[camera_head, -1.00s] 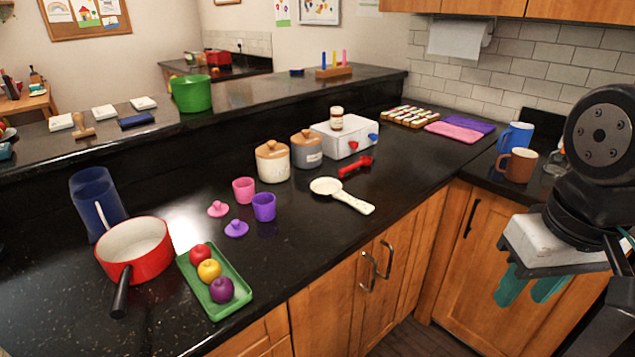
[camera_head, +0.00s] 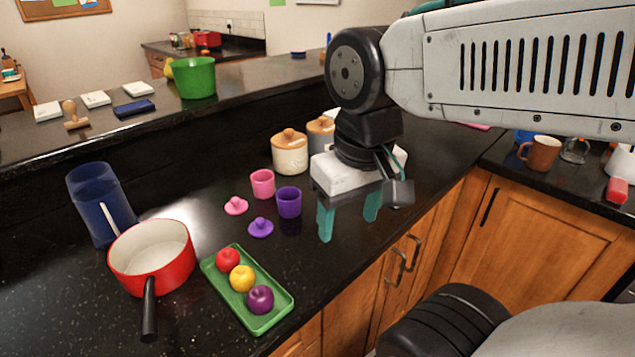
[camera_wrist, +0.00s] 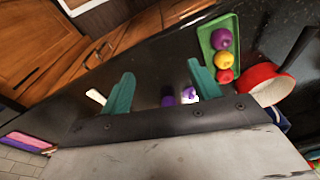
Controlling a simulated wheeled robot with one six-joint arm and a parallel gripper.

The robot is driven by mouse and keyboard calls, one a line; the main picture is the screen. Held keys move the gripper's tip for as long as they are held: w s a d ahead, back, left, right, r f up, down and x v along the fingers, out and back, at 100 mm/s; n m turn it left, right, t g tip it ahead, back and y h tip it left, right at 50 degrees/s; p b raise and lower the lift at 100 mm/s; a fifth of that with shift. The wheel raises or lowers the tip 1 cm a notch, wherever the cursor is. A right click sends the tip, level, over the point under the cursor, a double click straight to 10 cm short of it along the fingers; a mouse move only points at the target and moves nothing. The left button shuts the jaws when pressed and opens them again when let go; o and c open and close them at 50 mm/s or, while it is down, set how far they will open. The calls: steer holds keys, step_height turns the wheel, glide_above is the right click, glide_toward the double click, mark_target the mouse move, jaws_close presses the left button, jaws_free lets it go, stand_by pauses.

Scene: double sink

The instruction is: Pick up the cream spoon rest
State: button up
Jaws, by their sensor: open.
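The cream spoon rest (camera_wrist: 96,97) shows only as a short pale handle end in the wrist view, beside the left finger; the rest of it is hidden behind that finger and the gripper body. In the head view it is hidden behind my gripper and wrist. My gripper (camera_head: 348,228) has two teal fingers spread apart with nothing between them. It hangs over the front part of the black counter, to the right of the purple cup. The wrist view also shows the open fingers (camera_wrist: 161,70).
A purple cup (camera_head: 289,202), pink cup (camera_head: 262,184) and cream canister (camera_head: 290,155) stand left of my gripper. A green tray (camera_head: 280,317) of toy fruit and a red pot (camera_head: 176,277) are further left. A brown mug (camera_head: 541,153) is at right.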

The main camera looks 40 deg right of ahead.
steer(key=w+d+f+m, duration=0.2)
steer(key=w+d+m, duration=1.25)
steer(key=m, duration=0.55)
steer(key=w+d+f+m, duration=0.2)
steer(key=d+m, duration=0.1)
steer(key=m, duration=0.1)
steer(key=w+d+f+m, duration=0.2)
steer(key=d+m, duration=0.2)
steer(key=w+d+f+m+g, duration=0.1)
steer(key=w+d+m, duration=0.1)
steer(key=d+m, duration=0.1)
steer(key=shift+d+f+m, duration=0.4)
steer(key=shift+m, duration=0.5)
steer(key=f, duration=0.7)
steer(key=shift+w+d, duration=0.2)
steer(key=shift+w, duration=0.05)
steer(key=shift+f, duration=0.6)
steer(key=c, duration=1.2)
